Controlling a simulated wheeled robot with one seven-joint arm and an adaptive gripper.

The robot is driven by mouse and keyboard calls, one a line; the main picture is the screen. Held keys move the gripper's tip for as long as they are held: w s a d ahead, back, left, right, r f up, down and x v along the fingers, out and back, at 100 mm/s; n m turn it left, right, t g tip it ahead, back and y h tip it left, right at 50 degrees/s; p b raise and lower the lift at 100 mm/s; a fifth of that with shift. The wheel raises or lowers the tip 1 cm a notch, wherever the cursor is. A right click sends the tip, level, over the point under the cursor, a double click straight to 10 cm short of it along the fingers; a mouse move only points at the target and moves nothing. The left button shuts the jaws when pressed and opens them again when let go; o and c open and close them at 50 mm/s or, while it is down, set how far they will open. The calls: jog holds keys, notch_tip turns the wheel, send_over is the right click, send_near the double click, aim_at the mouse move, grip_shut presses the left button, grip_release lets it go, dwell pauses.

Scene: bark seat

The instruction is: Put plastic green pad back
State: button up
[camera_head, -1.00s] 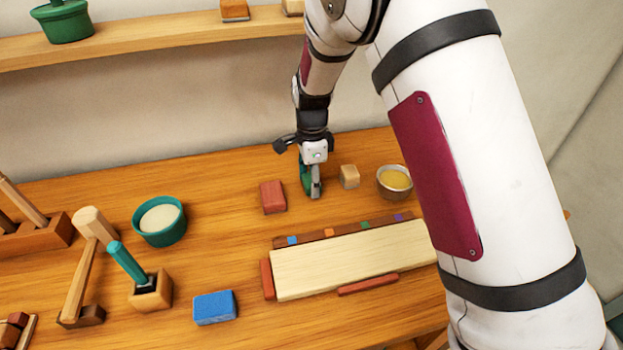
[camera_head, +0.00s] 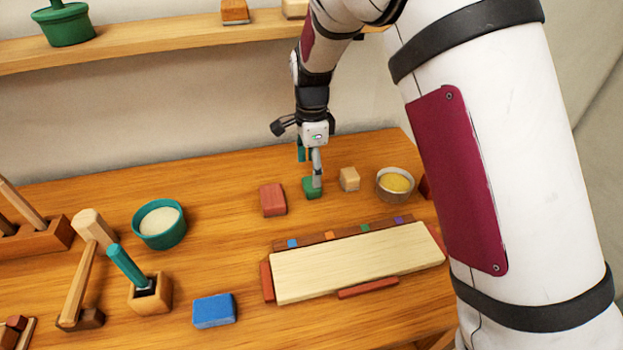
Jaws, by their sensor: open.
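The green pad (camera_head: 313,190) is a small block lying on the wooden table, between the red block and the pale wooden block. My gripper (camera_head: 310,172) is just above it, pointing down. Its fingers are open and hide part of the pad's upper side. I cannot tell whether a fingertip touches the pad.
Near the pad are a red block (camera_head: 272,199), a pale block (camera_head: 349,179) and a bowl of yellow stuff (camera_head: 394,184). A pale board (camera_head: 355,264) with colour-marked edging lies in front. A blue block (camera_head: 214,310), teal bowl (camera_head: 160,224) and mallet (camera_head: 85,270) stand left.

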aim_at(311, 183)
notch_tip(311, 183, up, 7)
jog(key=s+d+r+n+t+y, duration=0.1)
jog(key=s+d+r+n+t, duration=0.1)
jog(key=s+d+r+n, duration=0.85)
jog(key=s+d+n+t, duration=0.1)
jog(key=s+d+n, duration=0.1)
jog(key=s, duration=0.9)
jog(key=s+d+r+n+h, duration=0.1)
jog(key=s+d+n, duration=0.2)
jog(key=s, duration=0.8)
jog(key=shift+s+d+t, duration=0.35)
jog(key=shift+d+t, duration=0.05)
jog(key=shift+d, duration=0.15)
